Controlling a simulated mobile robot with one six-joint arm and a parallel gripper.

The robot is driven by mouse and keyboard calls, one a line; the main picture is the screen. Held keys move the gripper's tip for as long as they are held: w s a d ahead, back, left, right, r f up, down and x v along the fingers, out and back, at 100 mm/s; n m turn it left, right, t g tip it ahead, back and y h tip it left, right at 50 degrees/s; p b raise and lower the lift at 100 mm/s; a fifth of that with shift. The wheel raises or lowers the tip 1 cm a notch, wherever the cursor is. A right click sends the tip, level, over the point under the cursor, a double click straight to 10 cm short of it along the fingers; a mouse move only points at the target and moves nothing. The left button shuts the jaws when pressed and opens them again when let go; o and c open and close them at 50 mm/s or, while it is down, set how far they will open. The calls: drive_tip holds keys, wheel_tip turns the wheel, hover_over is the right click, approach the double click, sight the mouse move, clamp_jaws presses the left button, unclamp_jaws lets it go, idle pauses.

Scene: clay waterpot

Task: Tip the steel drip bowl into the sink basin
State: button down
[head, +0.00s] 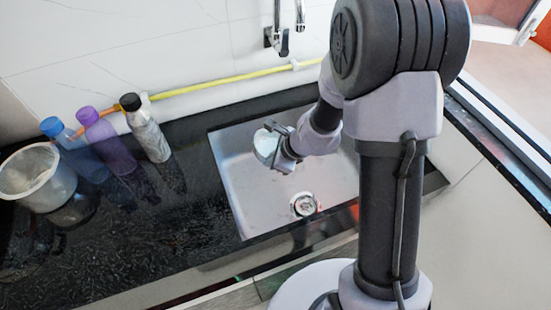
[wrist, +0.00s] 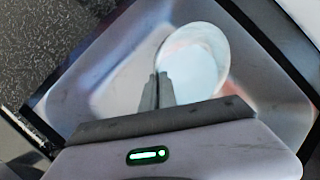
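The steel drip bowl (head: 265,144) is over the sink basin (head: 250,195), near its back left part. It looks pale and round, and its face is turned toward the head camera, so it seems tilted. My gripper (head: 283,150) is at the bowl's right edge. In the wrist view the bowl (wrist: 197,62) is just beyond the fingertips of my gripper (wrist: 157,90), which are close together on its left rim. The sink basin fills the background of the wrist view (wrist: 110,75). I cannot tell whether any water is in the bowl.
A drain (head: 304,205) is in the basin floor. A faucet (head: 282,40) hangs on the wall behind. A translucent bucket (head: 38,180), a blue-capped bottle (head: 52,127), a purple bottle (head: 105,140) and a grey bottle (head: 146,130) stand left on the black counter (head: 150,235). A yellow hose (head: 225,80) runs along the wall.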

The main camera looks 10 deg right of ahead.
drive_tip(key=shift+d+r+y+b, duration=0.2)
drive_tip(key=shift+y+b, duration=0.25)
drive_tip(key=shift+y, duration=0.25)
idle(0.5)
drive_tip(key=shift+d+r+m+y+b, duration=0.15)
drive_tip(key=shift+d+m+y+b, duration=0.15)
drive_tip(key=shift+y+b, duration=0.3)
idle(0.4)
drive_tip(key=shift+d+r+t+y+b, duration=0.1)
drive_tip(key=shift+d+t+y+b, duration=0.1)
drive_tip(key=shift+t+y+b, duration=0.3)
drive_tip(key=shift+r, duration=0.1)
drive_tip(key=shift+d+y, duration=0.1)
drive_tip(key=shift+y, duration=0.2)
drive_tip(key=shift+s+d+y+b, duration=0.1)
drive_tip(key=shift+d+y+b, duration=0.1)
drive_tip(key=shift+y+b, duration=0.35)
